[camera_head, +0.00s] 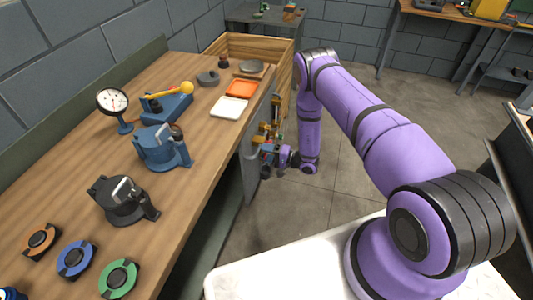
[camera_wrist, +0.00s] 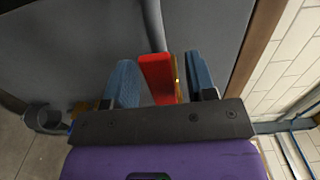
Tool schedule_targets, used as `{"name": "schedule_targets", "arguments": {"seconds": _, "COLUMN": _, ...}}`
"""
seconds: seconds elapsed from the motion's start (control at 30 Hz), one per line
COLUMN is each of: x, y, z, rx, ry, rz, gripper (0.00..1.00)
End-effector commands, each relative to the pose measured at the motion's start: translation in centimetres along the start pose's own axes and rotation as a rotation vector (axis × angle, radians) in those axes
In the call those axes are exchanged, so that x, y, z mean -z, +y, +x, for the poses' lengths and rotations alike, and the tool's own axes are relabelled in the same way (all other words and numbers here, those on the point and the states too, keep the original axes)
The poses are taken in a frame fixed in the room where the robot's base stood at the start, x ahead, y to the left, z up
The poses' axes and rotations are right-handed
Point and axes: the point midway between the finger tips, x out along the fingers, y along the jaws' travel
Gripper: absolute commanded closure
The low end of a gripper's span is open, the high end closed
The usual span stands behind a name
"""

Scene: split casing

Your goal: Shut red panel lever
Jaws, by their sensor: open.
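A red lever handle (camera_wrist: 155,78) shows in the wrist view, with a grey bar (camera_wrist: 153,25) running up from it across a dark grey panel (camera_wrist: 80,45). My gripper (camera_wrist: 163,76) is open, with one blue finger on each side of the handle. In the head view my gripper (camera_head: 268,160) is low beside the bench's right side, by the grey panel (camera_head: 249,172). The handle is hard to make out there.
The wooden bench (camera_head: 75,170) carries a gauge (camera_head: 113,103), blue and black devices, coloured rings and an orange tray (camera_head: 240,89). An open wooden box (camera_head: 280,50) stands at its far end. Bare floor (camera_head: 345,190) lies to the right of my gripper.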

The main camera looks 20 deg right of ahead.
Motion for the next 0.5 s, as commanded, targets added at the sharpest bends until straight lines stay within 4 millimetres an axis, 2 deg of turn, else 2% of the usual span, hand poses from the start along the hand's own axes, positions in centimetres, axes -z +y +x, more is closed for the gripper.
{"name": "schedule_targets", "arguments": {"seconds": 0.2, "x": 0.00, "y": -0.01, "z": 0.03, "rx": 0.000, "ry": 0.000, "rz": 0.000, "gripper": 0.49}}
{"name": "schedule_targets", "arguments": {"seconds": 0.4, "x": 0.00, "y": -0.01, "z": 0.02, "rx": 0.000, "ry": -0.001, "rz": 0.000, "gripper": 0.95}}
{"name": "schedule_targets", "arguments": {"seconds": 0.43, "x": 0.00, "y": -0.01, "z": 0.02, "rx": 0.000, "ry": -0.001, "rz": 0.000, "gripper": 1.00}}
{"name": "schedule_targets", "arguments": {"seconds": 0.5, "x": 0.00, "y": -0.01, "z": 0.02, "rx": 0.000, "ry": -0.001, "rz": 0.000, "gripper": 1.00}}
